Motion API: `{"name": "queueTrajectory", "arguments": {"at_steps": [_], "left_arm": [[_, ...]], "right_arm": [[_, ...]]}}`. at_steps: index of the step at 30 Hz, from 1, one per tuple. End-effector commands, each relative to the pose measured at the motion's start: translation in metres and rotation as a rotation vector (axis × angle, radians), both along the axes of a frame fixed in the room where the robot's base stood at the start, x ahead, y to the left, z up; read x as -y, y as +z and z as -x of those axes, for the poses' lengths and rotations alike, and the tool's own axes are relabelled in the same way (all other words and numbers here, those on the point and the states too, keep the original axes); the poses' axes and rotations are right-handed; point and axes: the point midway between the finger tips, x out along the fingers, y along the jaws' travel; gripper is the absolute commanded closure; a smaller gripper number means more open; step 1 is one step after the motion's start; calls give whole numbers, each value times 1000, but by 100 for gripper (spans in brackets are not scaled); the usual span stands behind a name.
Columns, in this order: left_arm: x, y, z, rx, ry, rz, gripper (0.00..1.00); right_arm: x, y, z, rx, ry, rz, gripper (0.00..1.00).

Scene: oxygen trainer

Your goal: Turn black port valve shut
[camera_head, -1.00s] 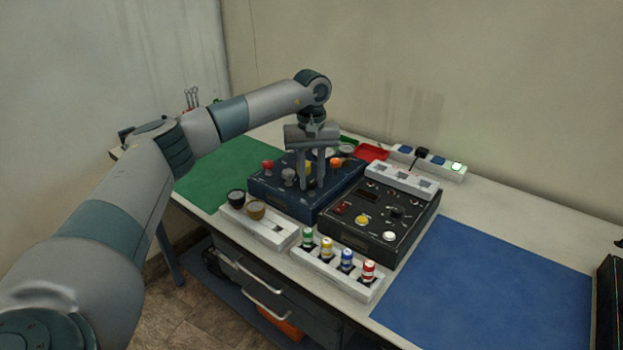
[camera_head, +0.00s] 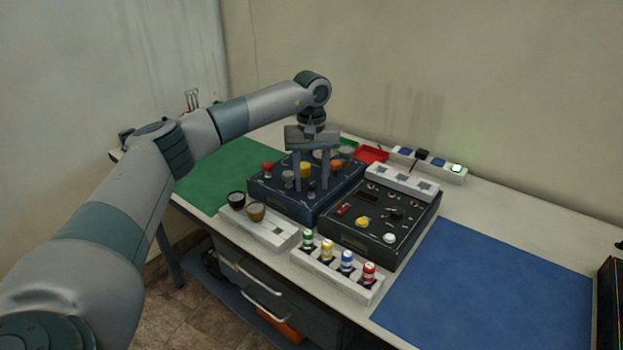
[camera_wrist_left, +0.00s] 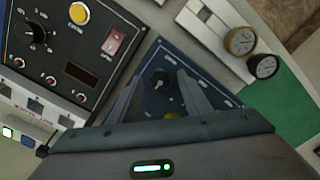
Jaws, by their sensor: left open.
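The black port valve (camera_wrist_left: 160,82) is a round black knob with a pale pointer mark on the dark blue panel (camera_wrist_left: 205,75). It also shows small and dark between the fingers in the head view (camera_head: 312,185). My left gripper (camera_head: 311,189) points down over the blue panel (camera_head: 268,190) with its fingers spread. In the left wrist view, the fingertips of my left gripper (camera_wrist_left: 162,79) lie on either side of the black knob, with a gap to each side. I cannot tell how far down they reach. My right gripper is not in view.
On the blue panel are a red knob (camera_head: 267,168), a grey knob (camera_head: 288,176), a yellow knob (camera_head: 305,169) and an orange knob (camera_head: 337,165). A black control box (camera_head: 352,240) stands to the right. Two gauges (camera_head: 256,210) sit in front. The blue mat (camera_head: 490,290) is clear.

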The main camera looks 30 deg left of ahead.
Motion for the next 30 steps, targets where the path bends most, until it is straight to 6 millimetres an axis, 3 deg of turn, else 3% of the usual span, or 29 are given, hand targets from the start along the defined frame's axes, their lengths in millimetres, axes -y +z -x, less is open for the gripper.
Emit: {"name": "queueTrajectory", "arguments": {"at_steps": [5,11,15,30], "left_arm": [[0,8,0,1,0,-1,56],[0,32,-1,3,0,1,56],[0,58,-1,5,0,1,56],[1,154,-1,3,-1,0,56]], "right_arm": [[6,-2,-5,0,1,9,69],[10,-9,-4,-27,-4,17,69],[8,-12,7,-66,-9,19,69],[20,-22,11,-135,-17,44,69]]}}
